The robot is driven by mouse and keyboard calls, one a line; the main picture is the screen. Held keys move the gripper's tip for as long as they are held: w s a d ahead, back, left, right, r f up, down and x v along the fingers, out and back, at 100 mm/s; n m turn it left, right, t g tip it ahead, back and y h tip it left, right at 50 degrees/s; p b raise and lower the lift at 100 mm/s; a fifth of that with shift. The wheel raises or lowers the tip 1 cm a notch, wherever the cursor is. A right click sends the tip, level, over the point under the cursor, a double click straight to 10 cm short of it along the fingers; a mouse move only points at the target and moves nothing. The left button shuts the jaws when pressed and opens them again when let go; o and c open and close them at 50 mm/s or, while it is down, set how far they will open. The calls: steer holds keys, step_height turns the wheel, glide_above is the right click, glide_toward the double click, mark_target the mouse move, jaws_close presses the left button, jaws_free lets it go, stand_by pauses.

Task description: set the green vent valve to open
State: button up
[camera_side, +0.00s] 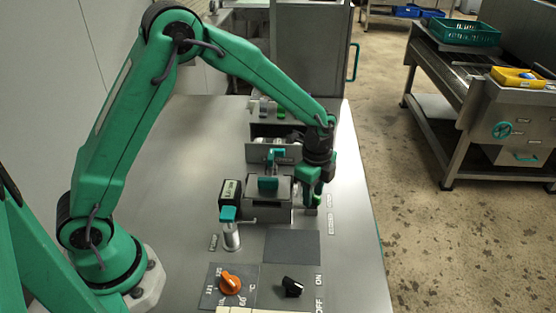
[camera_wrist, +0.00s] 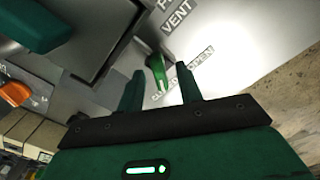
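The green vent valve (camera_wrist: 157,70) is a small lever in the wrist view, below the VENT label. It lies between the directions of my two fingers, its end beside a partly hidden label left of the OPEN label (camera_wrist: 198,60). My gripper (camera_wrist: 160,88) is open, with one finger on each side of the lever and clear gaps; I cannot tell whether either touches it. In the side view my gripper (camera_side: 312,197) is low at the right side of the metal box (camera_side: 266,204), where it mostly hides the valve.
A teal-handled lever (camera_side: 228,214) stands left of the box, and another teal handle (camera_side: 267,183) is on the box. An orange temperature dial (camera_side: 230,283) and a black ON/OFF switch (camera_side: 292,287) are at the front. The bench's right edge is close to my gripper.

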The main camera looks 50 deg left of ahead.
jaws_close()
steer(key=shift+n, duration=0.4)
steer(key=n, duration=0.6)
steer(key=shift+r, duration=0.1)
steer(key=n, duration=0.3)
steer(key=shift+n, duration=2)
jaws_free()
